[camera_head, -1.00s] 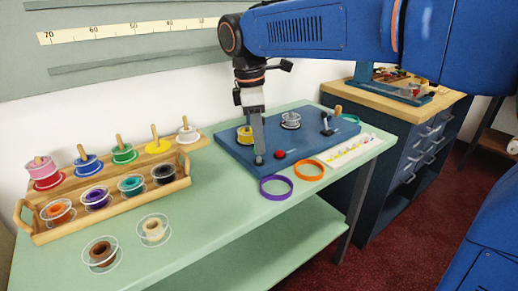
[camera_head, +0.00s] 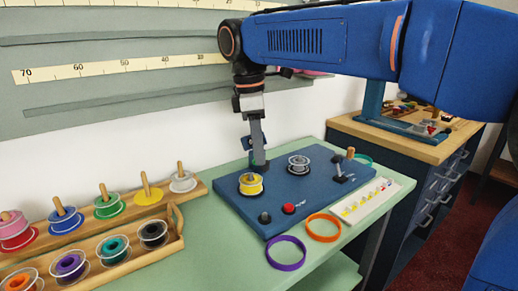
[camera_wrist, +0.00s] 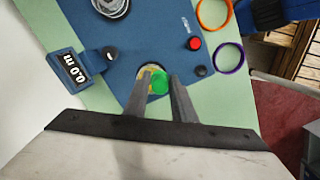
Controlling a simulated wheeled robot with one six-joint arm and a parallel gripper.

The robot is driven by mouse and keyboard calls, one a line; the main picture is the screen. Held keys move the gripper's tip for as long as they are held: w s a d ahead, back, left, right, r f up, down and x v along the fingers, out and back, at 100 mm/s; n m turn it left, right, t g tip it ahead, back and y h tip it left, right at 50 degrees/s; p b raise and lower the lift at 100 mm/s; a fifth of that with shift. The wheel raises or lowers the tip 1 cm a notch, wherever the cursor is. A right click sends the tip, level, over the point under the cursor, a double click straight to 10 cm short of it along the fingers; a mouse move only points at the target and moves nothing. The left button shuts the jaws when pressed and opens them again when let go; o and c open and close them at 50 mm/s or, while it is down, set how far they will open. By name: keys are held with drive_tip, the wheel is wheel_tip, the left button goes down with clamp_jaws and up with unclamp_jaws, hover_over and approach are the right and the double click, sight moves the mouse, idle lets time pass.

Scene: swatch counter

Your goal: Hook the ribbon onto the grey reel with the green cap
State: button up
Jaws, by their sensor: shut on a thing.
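My gripper (camera_head: 261,165) points down over the back left of the blue board, close to the yellow reel (camera_head: 250,184). In the wrist view its fingertips (camera_wrist: 156,76) close around a small round green piece (camera_wrist: 160,83). I cannot tell if this is the ribbon's end; no ribbon strand shows clearly. Part of the yellow reel shows behind it there. A grey reel (camera_head: 299,163) stands on the board to the right of my gripper, and its edge shows at the top of the wrist view (camera_wrist: 112,4). I see no green cap on it.
The blue board (camera_head: 290,215) carries a red button (camera_head: 288,208), a black knob (camera_head: 265,217) and a small display (camera_wrist: 83,72) reading 0.0 m. Purple (camera_head: 286,253) and orange (camera_head: 323,227) rings lie in front. A wooden spool rack (camera_head: 180,238) stands at the left.

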sight(260, 182)
drive_tip(key=shift+f, duration=2.4)
drive_tip(key=shift+f, duration=0.6)
idle(0.3)
drive_tip(key=shift+r, duration=2.55)
